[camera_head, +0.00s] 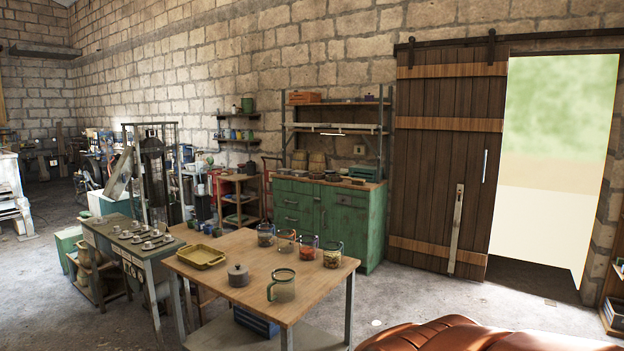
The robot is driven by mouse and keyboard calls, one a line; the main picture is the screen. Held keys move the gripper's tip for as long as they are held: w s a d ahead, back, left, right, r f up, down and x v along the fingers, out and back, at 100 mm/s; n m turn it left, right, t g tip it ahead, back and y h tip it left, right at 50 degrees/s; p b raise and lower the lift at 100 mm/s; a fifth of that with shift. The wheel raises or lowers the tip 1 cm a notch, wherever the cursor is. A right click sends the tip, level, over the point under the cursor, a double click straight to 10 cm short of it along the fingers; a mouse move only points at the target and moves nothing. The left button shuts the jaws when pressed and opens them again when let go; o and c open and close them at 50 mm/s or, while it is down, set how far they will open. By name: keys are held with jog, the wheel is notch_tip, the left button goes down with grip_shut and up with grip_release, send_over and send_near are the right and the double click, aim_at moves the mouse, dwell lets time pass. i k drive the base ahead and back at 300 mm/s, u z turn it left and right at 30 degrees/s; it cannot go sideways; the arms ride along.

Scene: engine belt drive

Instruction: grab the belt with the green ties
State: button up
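I cannot make out a belt with green ties anywhere in the head view. No engine or belt drive can be told for certain either. A dark upright machine or frame (154,172) stands at the left behind the grey workbench, but its details are too small to read. My gripper is not in view.
A workbench (108,229) carries small parts. Behind are a green cabinet (345,220) and open doorway. Brown leather seat (470,337) lies front right.

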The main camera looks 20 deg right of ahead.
aim_at(333, 178)
jog(key=z, duration=1.35)
jog(key=i, duration=6.1)
jog(key=u, duration=1.85)
